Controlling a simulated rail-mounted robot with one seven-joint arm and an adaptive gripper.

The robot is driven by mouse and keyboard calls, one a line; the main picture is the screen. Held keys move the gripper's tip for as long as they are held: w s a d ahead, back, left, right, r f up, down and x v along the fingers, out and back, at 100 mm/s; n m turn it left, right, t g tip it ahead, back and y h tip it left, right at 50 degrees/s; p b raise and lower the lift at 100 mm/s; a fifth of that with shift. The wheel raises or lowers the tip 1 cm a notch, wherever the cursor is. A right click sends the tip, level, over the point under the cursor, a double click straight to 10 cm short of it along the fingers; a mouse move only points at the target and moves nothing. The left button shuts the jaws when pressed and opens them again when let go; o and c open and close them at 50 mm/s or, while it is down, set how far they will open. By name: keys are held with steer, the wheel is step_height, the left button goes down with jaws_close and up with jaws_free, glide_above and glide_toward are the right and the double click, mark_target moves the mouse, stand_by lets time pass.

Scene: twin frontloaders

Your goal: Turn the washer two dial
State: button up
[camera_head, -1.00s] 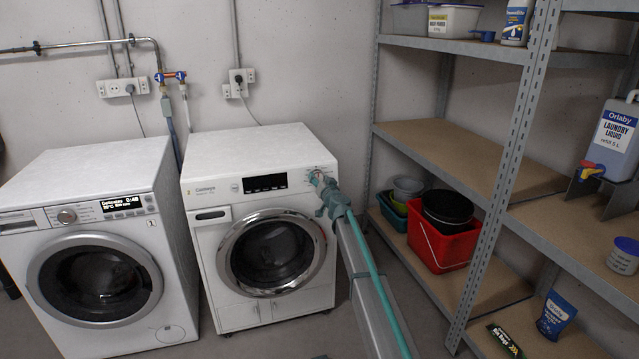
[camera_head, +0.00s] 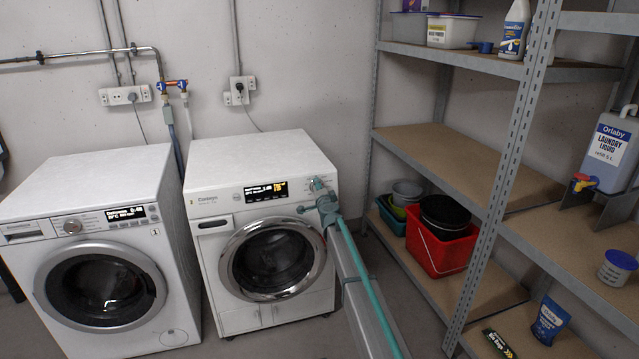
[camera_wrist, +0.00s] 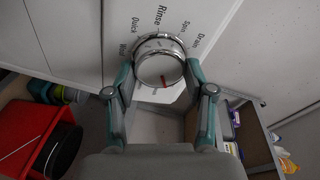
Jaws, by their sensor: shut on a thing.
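The right-hand white washer (camera_head: 252,170) has a round door and a lit display (camera_head: 266,191). Its dial (camera_wrist: 158,68) is a silver knob with a red mark near its lower edge in the wrist view. Words such as Rinse, Spin, Drain and Quick are printed around it. My gripper (camera_wrist: 160,78) is shut on the dial, one teal finger on each side. In the head view my gripper (camera_head: 318,190) is at the panel's right end and hides most of the dial.
A second washer (camera_head: 85,190) with a lit display stands close on the left. A metal shelf rack (camera_head: 510,150) stands on the right, with a red bucket (camera_head: 435,250) on a low shelf. Bare floor lies between rack and washers.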

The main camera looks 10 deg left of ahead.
steer(key=shift+a+m+g+h+p, duration=0.15)
steer(key=shift+m+g+p, duration=0.45)
steer(key=shift+m+p, duration=4.75)
steer(key=shift+d+m+g+h+p, duration=0.1)
steer(key=shift+m+g+h+p, duration=0.35)
steer(key=shift+m+p, duration=4.9)
steer(key=n+p, duration=0.4)
steer(key=shift+n+g+y+p, duration=0.25)
steer(key=shift+n+y+p, duration=0.15)
steer(key=shift+s+a, duration=0.1)
steer(key=o, duration=1.2)
steer(key=shift+c, duration=0.2)
